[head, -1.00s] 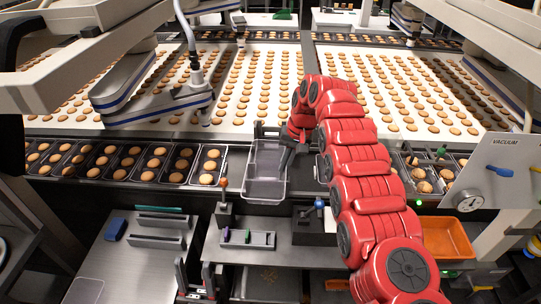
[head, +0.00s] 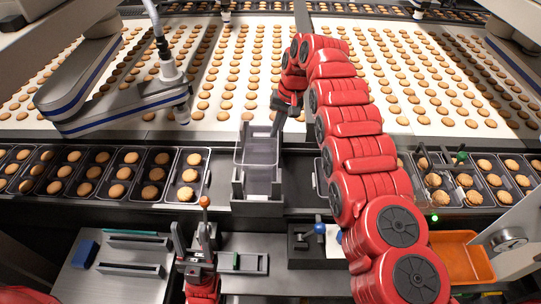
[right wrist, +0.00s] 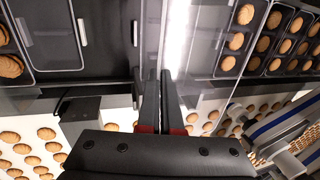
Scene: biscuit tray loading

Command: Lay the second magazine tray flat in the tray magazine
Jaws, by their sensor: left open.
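The tray magazine (head: 237,190) is a grey upright holder at the front edge of the belt, left of my right arm. A translucent grey magazine tray (head: 258,150) sits at its upper part, between the posts. My right gripper (head: 277,125) is at the tray's right edge, its narrow fingers (right wrist: 160,100) nearly together on the rim. Whether the tray rests on the magazine floor is hard to tell. My left gripper (head: 194,238) is open and empty, fingers up, in front of and left of the magazine. I cannot tell a first tray apart below.
Biscuit-filled trays (head: 170,180) line the belt left of the magazine; more stand on the right. An orange bin (head: 462,258) is at front right. A robot arm (head: 120,105) hangs over the biscuit belt. An orange-topped lever (head: 205,202) stands near my left gripper.

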